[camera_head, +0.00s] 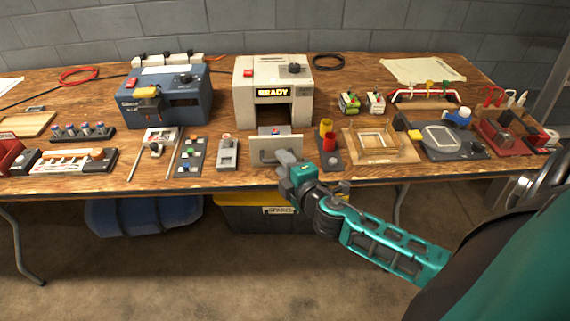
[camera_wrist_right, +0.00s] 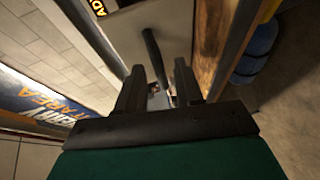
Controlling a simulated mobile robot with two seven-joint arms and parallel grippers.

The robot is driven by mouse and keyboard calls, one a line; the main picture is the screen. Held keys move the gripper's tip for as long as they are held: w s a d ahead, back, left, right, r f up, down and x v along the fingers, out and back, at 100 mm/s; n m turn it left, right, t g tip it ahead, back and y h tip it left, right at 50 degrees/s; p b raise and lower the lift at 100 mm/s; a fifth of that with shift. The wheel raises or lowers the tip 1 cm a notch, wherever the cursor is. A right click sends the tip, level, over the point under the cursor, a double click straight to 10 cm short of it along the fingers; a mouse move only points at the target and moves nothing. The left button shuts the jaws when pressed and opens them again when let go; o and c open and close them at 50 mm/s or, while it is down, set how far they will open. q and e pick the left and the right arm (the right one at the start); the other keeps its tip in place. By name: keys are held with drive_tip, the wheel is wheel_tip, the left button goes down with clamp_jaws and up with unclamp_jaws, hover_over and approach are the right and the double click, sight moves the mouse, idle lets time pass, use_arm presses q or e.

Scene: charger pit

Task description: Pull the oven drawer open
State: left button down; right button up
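The oven (camera_head: 243,92) is a beige box on the workbench with a lit READY sign and a dark front opening. Its drawer stands out in front of it, with a pale front panel (camera_head: 290,144) and a grey bar handle (camera_head: 262,157). A small blue and red item (camera_head: 275,131) shows behind the panel. My right gripper (camera_head: 287,159) is at the right part of the handle. In the right wrist view its fingers (camera_wrist_right: 160,88) are apart, with the dark handle bar (camera_wrist_right: 153,50) between or just beyond them; contact cannot be told. My left gripper is out of view.
A blue machine (camera_head: 185,105) stands left of the oven. A grey switch box (camera_head: 228,153) is left of the drawer, and a red and yellow part stand (camera_head: 328,150) is close on its right. The floor in front of the bench is clear.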

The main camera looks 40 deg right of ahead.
use_arm(q)
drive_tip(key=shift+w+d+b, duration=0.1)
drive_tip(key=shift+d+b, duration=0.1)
drive_tip(key=shift+b, duration=0.1)
use_arm(e)
drive_tip(key=v, duration=1.3)
drive_tip(key=shift+f, duration=0.1)
